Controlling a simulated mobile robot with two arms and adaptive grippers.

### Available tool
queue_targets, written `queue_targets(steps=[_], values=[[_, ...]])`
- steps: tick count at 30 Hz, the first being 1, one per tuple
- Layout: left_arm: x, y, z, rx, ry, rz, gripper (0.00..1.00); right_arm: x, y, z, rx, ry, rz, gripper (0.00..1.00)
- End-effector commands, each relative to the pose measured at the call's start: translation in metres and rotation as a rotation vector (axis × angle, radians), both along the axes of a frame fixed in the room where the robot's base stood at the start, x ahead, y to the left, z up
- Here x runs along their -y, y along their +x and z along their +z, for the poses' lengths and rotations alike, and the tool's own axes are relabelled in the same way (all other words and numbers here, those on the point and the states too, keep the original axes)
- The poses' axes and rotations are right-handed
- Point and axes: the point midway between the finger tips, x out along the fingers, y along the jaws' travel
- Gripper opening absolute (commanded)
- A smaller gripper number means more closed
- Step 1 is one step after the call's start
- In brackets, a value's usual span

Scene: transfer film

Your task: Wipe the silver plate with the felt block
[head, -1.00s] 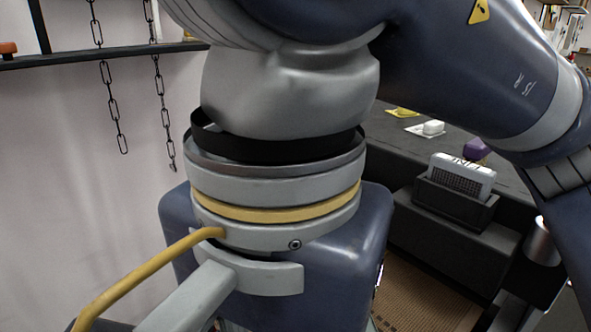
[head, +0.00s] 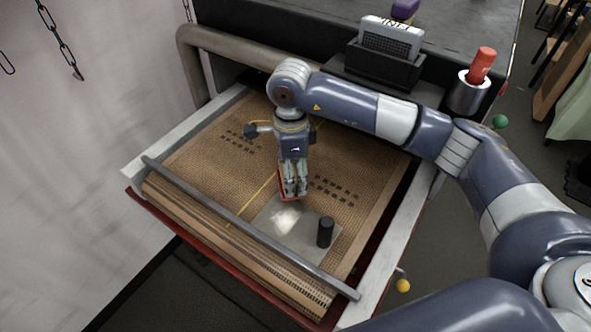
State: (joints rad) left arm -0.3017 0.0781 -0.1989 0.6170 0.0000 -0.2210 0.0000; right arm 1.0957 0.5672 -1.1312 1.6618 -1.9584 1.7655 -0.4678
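The silver plate (head: 268,230) lies flat on the brown woven mat, with a bright glare patch on it. My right gripper (head: 293,193) points down over the plate's far edge. A small red block, seemingly the felt block (head: 290,199), shows at its fingertips. The fingers look closed on it and hide most of it. It is at or just above the plate; I cannot tell whether it touches. A black cylinder (head: 325,232) stands upright at the plate's right corner. My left gripper is not in view.
The brown mat (head: 200,155) lies in a tray with a grey bar (head: 240,222) along its near side. Behind are a black holder (head: 382,68) with a grey device (head: 390,38), and a metal cup (head: 467,97) with a red object (head: 481,65). A wall stands left.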

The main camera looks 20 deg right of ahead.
Motion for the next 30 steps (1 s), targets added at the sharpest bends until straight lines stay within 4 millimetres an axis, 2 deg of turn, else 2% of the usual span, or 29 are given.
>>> queue_targets(steps=[5, 11, 24, 30], values=[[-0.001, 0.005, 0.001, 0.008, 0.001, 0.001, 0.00, 0.010, 0.000, -0.013, 0.001, 0.002, -0.023, 0.47], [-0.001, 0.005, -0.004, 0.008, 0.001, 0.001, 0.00, 0.009, -0.001, -0.024, 0.000, 0.002, -0.022, 0.47], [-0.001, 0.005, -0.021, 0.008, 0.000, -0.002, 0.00, 0.009, -0.001, -0.067, 0.000, 0.003, -0.022, 0.47], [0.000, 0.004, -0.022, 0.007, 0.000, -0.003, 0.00, 0.009, 0.000, -0.071, 0.002, 0.004, -0.021, 0.47]])
